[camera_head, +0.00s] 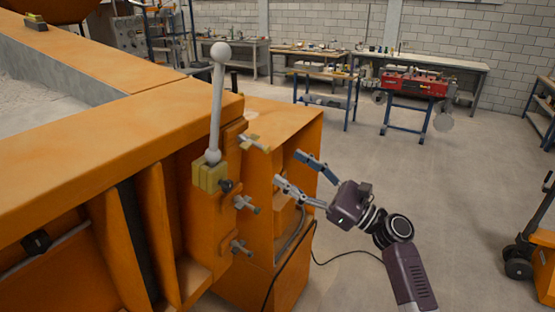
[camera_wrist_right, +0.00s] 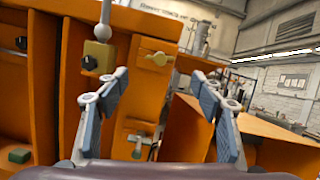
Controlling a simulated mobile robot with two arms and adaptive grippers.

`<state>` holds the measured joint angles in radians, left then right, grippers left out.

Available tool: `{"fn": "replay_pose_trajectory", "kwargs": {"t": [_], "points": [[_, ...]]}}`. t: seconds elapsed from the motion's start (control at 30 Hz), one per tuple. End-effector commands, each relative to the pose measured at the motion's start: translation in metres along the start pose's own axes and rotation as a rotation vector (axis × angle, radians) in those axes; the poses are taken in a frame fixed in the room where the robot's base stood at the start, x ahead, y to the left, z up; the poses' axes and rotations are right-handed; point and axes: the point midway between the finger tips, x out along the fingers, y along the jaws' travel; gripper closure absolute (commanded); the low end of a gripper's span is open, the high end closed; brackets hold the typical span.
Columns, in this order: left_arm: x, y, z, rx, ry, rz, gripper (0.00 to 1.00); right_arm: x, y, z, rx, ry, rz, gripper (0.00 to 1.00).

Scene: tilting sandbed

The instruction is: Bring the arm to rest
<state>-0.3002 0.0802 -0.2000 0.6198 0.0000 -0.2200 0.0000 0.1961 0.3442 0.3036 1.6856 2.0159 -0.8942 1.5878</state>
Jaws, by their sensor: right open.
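My right gripper (camera_head: 292,172) is open and empty in the head view. Its arm comes in from the lower right, and its fingers point at the orange sandbed machine (camera_head: 100,128) from a little to its right. In the right wrist view the two spread fingers (camera_wrist_right: 158,97) have nothing between them but the orange panels behind. A grey lever with a ball knob (camera_head: 215,105) stands nearly upright on a yellow block (camera_head: 208,176), left of the gripper and apart from it. My left gripper is in neither view.
Small valve handles (camera_head: 246,204) stick out of the orange panel left of the gripper. A black cable (camera_head: 345,253) runs over the floor. A red machine on a blue stand (camera_head: 412,85) and workbenches (camera_head: 440,65) stand behind. A pallet jack (camera_head: 540,245) is at right. Open floor lies between.

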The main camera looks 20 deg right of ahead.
Motion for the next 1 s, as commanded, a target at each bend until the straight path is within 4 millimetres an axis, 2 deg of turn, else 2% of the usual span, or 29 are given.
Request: {"fn": "replay_pose_trajectory", "kwargs": {"t": [0.17,0.63,0.7,0.77,0.87,0.97,1.0], "points": [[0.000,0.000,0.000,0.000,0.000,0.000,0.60,-0.011,0.000,0.000,0.001,0.000,0.000,0.39],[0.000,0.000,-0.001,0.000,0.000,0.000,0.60,-0.011,0.000,0.000,0.000,0.000,0.000,0.39],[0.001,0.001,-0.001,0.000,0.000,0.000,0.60,-0.012,0.000,-0.007,-0.004,0.011,-0.004,0.39],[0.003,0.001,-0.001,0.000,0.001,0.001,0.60,-0.014,0.000,-0.022,-0.017,0.039,-0.013,0.39],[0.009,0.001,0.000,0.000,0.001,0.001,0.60,-0.023,0.003,-0.070,-0.061,0.129,-0.032,0.39],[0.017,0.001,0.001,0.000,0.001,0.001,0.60,-0.040,0.010,-0.140,-0.138,0.267,-0.044,0.39],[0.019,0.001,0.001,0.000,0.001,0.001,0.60,-0.050,0.015,-0.170,-0.174,0.330,-0.043,0.39]]}}
